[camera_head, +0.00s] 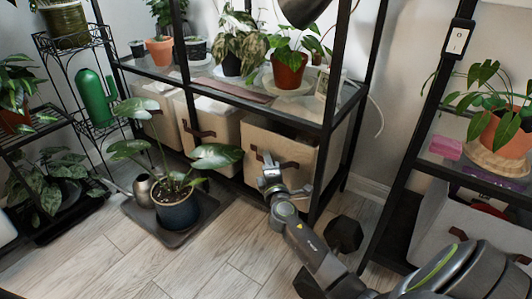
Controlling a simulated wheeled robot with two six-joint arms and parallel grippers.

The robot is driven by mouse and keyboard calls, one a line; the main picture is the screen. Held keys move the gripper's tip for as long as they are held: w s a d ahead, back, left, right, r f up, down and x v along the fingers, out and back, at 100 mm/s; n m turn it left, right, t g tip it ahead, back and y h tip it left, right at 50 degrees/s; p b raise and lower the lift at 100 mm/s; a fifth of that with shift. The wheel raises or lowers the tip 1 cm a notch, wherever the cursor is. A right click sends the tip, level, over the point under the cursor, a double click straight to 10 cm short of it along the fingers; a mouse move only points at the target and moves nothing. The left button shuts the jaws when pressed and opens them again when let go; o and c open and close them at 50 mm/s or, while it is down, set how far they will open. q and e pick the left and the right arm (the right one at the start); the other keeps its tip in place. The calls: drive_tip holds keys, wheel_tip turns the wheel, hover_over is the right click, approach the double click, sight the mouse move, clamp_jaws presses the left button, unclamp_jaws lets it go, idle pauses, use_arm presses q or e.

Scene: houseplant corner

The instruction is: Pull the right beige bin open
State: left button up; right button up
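The right beige bin (300,153) stands on the bottom level of the black metal rack, at the right end of a row of beige bins. Its front carries a brown strap handle (289,166). My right gripper (266,163) is at the front of this bin, overlapping the middle of the handle. The gripper hides part of the handle, and I cannot tell whether its fingers are open or closed on the strap. My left gripper is not in view.
The middle beige bin (215,123) is beside the right one. A potted plant in a dark pot (178,212) stands on a dark tray (133,207) in front of the bins. A black dumbbell (343,234) lies near my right arm. Wooden floor (235,240) is clear in front.

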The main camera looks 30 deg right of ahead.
clamp_jaws()
idle(0.4)
